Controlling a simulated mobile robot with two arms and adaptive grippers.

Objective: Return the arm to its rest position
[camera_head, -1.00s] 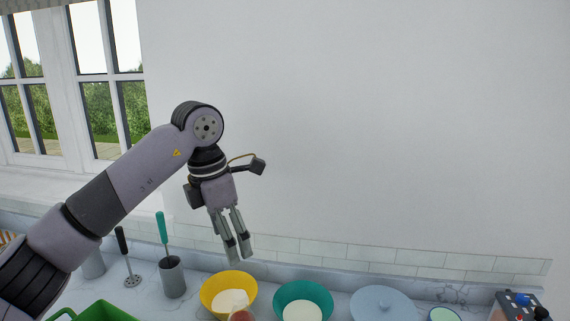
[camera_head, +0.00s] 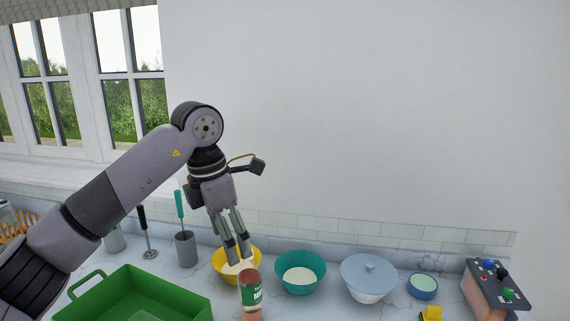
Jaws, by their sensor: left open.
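My left arm comes in from the left and bends down at the wrist. My left gripper (camera_head: 238,251) is open and empty, its fingers pointing down. In the picture its fingertips overlap the yellow bowl (camera_head: 222,265), just above a red and green can (camera_head: 249,292); I cannot tell the true gap. My right gripper is not in view.
A green crate (camera_head: 190,305) stands at front left. A teal bowl (camera_head: 318,277), a lidded blue pot (camera_head: 369,283), a small blue bowl (camera_head: 422,287) and a button box (camera_head: 490,292) line the counter. The wall above is bare.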

